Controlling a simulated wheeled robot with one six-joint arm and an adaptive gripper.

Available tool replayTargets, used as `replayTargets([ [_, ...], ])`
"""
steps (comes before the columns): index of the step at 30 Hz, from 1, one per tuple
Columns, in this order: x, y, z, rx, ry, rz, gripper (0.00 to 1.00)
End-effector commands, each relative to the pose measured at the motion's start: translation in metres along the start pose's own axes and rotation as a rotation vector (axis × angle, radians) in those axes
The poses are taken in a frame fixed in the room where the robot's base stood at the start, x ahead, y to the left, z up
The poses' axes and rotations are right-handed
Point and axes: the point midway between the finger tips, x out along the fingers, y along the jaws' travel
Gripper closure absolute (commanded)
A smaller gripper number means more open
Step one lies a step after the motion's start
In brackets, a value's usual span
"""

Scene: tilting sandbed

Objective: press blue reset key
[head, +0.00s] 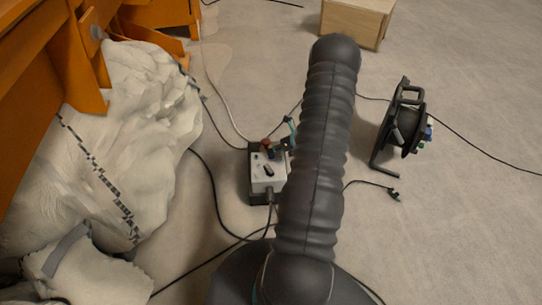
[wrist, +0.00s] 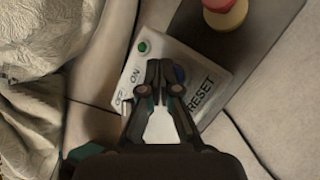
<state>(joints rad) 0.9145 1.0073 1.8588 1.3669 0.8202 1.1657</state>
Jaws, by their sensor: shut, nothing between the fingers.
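A grey control box (head: 267,181) stands on the floor left of my arm in the head view. In the wrist view, the box (wrist: 217,73) carries the words ON, OFF and RESET and a small green light (wrist: 144,47). I cannot tell whether the tips touch the box or the key.
A red button (wrist: 222,14) on a yellow base sits beyond the box face. Black cables run across the floor. A cable reel (head: 407,130) stands at the right, a wooden box (head: 355,22) at the back, and white sacking (head: 140,110) under an orange frame at the left.

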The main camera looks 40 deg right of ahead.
Motion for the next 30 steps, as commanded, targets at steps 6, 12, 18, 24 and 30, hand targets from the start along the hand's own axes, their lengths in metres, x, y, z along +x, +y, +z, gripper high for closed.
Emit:
replayTargets([
  [6, 0.0021, -0.0014, -0.0016, 0.0, 0.0, 0.0, 1.0],
  [12, 0.0035, -0.0024, -0.0027, 0.0, 0.0, 0.0, 1.0],
  [18, 0.004, -0.0027, -0.0031, 0.0, 0.001, 0.0, 1.0],
  [24, 0.0038, -0.0025, -0.003, 0.0, 0.001, 0.0, 1.0],
  [30, -0.001, 0.001, 0.0005, 0.0, 0.001, 0.0, 1.0],
])
